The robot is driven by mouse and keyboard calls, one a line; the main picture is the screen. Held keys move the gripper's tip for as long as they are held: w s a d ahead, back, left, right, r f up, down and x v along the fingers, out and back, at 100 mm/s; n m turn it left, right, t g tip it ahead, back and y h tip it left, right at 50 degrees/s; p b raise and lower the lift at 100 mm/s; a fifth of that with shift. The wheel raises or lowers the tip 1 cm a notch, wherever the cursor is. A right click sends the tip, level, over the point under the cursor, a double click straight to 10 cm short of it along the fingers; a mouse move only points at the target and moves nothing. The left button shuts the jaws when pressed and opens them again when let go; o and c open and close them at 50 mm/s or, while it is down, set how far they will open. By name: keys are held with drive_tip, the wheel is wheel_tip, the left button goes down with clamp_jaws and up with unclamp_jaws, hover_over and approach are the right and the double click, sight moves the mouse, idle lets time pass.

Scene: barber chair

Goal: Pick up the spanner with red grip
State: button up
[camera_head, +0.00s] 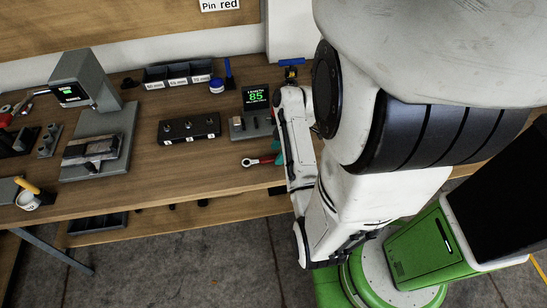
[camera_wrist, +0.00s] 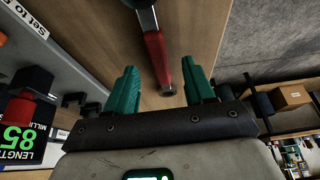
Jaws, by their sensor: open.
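The spanner with red grip (camera_head: 259,161) lies on the wooden workbench near its front edge, its metal ring end pointing left in the head view. In the wrist view the red grip of the spanner (camera_wrist: 157,55) runs between my fingers, with its dark metal head cut off at the top. My gripper (camera_wrist: 159,76) is open, with one teal finger on each side of the grip and a gap on both sides. In the head view my gripper (camera_head: 279,151) is at the grip end, mostly hidden by my arm.
A grey device with a green 85 display (camera_head: 256,97) stands just behind the spanner. A black block with several knobs (camera_head: 189,128) is to its left. A grey stand with a screen (camera_head: 85,85) is farther left. Bare wood lies left of the spanner.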

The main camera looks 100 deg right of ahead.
drive_tip(key=shift+x, duration=1)
clamp_jaws()
